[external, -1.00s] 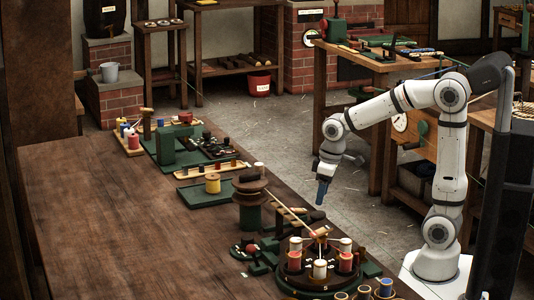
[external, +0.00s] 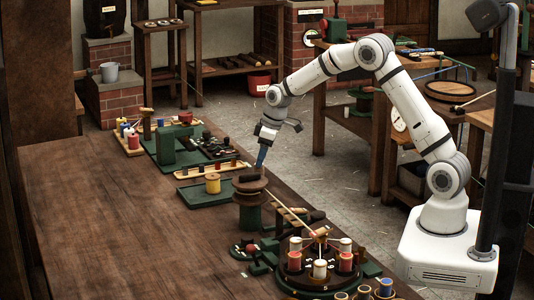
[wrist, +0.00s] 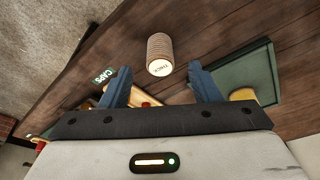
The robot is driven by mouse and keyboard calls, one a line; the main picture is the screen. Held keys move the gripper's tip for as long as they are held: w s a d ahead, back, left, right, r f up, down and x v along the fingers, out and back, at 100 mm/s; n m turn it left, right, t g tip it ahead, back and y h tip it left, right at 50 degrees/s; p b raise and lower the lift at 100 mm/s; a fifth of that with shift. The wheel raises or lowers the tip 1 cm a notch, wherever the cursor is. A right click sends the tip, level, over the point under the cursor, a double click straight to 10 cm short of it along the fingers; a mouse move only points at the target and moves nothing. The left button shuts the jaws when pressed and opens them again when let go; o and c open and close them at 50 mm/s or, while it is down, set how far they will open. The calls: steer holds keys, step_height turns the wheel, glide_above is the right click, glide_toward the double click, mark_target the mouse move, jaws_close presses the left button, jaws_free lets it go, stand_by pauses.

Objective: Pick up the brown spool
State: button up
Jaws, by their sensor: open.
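A tan-brown ribbed spool (wrist: 159,47) with a pale, lettered end stands on the dark wooden bench in the wrist view. It is between the lines of my two blue fingers and slightly beyond their tips. My gripper (wrist: 160,70) is open, with nothing between the fingers. In the external view my gripper (external: 260,164) points down over the right edge of the bench, just behind the large dark reel. The fingers and the reel mostly hide the spool there.
The large reel on a green stand (external: 249,215) is close in front of my gripper. A green tray with a yellow spool (external: 213,183) lies to the left. A round rack (external: 319,279) of several spools stands nearer the camera. The left bench top (external: 100,220) is clear.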

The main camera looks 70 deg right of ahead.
steer(key=x, duration=0.4)
steer(key=shift+f, duration=0.35)
steer(key=shift+c, duration=0.6)
steer(key=c, duration=0.9)
steer(key=shift+c, duration=0.2)
